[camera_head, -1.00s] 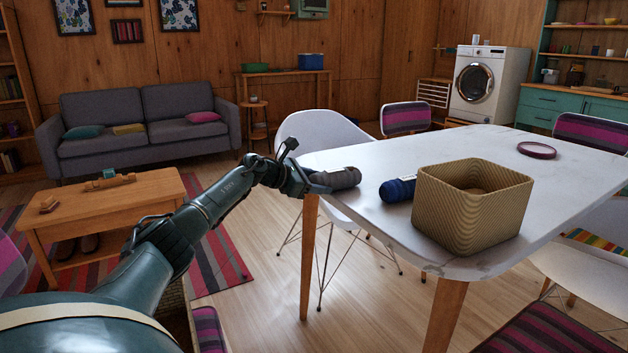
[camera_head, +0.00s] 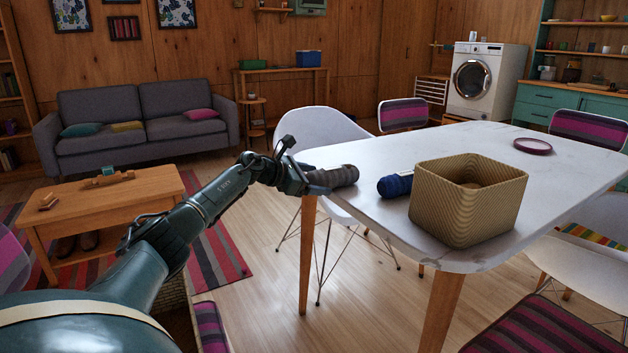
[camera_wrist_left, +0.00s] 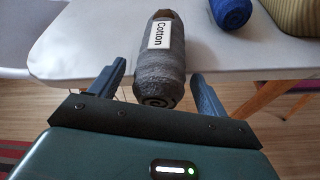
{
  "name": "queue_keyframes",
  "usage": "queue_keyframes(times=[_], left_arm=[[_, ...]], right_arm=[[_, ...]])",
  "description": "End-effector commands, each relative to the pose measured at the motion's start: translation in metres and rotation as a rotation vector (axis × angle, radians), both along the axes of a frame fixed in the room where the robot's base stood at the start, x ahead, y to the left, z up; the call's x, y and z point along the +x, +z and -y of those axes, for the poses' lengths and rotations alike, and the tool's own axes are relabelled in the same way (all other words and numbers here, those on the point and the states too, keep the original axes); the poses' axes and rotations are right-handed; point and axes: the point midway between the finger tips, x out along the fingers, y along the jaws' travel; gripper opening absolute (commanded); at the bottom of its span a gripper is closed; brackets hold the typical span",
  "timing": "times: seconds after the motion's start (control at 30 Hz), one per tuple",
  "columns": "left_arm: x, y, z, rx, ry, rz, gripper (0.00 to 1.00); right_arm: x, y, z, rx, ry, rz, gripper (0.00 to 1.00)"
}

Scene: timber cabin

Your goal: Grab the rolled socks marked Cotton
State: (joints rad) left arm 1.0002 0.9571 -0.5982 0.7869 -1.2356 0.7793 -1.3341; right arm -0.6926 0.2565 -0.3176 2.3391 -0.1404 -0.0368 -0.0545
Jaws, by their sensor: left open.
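The grey rolled socks (camera_wrist_left: 162,70) carry a white label reading Cotton in the left wrist view. They lie at the near left edge of the white table, with the coiled end facing my gripper; the head view shows them too (camera_head: 334,176). My left gripper (camera_wrist_left: 160,88) is open, with one finger on each side of the roll's near end. I cannot tell whether the fingers touch it. In the head view the left gripper (camera_head: 309,181) is at the table edge beside the socks. My right gripper is not in view.
A blue roll (camera_head: 395,185) lies to the right of the grey one, next to a tan woven basket (camera_head: 462,217). A dark red ring (camera_head: 533,146) lies farther back on the white table (camera_head: 440,150). A white chair (camera_head: 318,128) stands behind the table's left end.

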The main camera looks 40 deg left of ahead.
Motion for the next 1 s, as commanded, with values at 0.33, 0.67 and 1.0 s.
queue_keyframes(times=[0.33, 0.67, 1.0], left_arm=[[-0.014, 0.005, -0.006, 0.003, 0.001, -0.002, 0.76], [-0.074, 0.029, -0.022, 0.007, 0.001, -0.006, 0.76], [-0.113, 0.043, -0.033, 0.003, 0.002, -0.003, 0.76]], right_arm=[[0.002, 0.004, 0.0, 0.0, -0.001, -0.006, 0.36], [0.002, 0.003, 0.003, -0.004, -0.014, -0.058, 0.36], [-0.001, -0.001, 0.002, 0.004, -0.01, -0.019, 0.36]])
